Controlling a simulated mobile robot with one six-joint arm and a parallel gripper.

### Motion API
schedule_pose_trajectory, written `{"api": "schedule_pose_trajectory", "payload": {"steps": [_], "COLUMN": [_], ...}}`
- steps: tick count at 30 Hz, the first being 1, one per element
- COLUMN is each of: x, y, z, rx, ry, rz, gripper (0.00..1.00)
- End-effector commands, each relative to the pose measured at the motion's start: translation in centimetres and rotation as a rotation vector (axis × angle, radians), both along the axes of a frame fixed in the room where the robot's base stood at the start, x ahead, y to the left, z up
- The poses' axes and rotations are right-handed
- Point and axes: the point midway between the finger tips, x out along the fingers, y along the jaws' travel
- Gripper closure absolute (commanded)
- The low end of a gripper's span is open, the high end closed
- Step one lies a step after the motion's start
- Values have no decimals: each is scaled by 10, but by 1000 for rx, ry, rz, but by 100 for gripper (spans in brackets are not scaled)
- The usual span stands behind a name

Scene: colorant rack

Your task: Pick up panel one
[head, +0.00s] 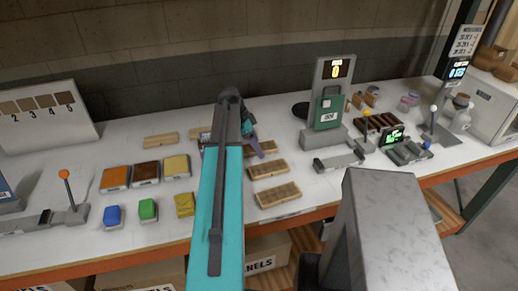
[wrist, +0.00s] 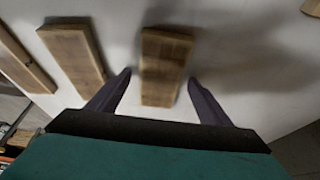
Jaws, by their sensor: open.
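Three wooden panels lie in a column near the middle of the table. The front panel (head: 277,194), middle panel (head: 268,169) and back panel (head: 265,149) are plain brown boards; I cannot read which is numbered one. My gripper (head: 257,146) is at the back panel, its purple fingers open. In the wrist view the fingers (wrist: 160,76) stand on either side of that panel (wrist: 165,50), with gaps on both sides. No grip on it shows. The other two panels lie to the left in the wrist view (wrist: 75,52). My arm hides part of the table.
Blue, green and yellow blocks (head: 148,209) sit in front. A grey stand with a green box (head: 329,110) rises right of my gripper. A lever device (head: 72,212) stands at left.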

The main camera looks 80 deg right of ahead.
Motion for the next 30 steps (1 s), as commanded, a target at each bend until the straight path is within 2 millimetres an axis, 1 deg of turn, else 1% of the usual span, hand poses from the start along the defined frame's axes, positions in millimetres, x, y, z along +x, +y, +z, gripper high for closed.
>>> {"api": "schedule_pose_trajectory", "payload": {"steps": [12,20,21,30], "x": [0,-1,-1,-1], "y": [0,0,0,0], "z": [0,0,1,1], "rx": [0,0,0,0], "ry": [0,0,0,0], "rz": [-1,-1,-1,-1], "gripper": [27,71,74,74]}}
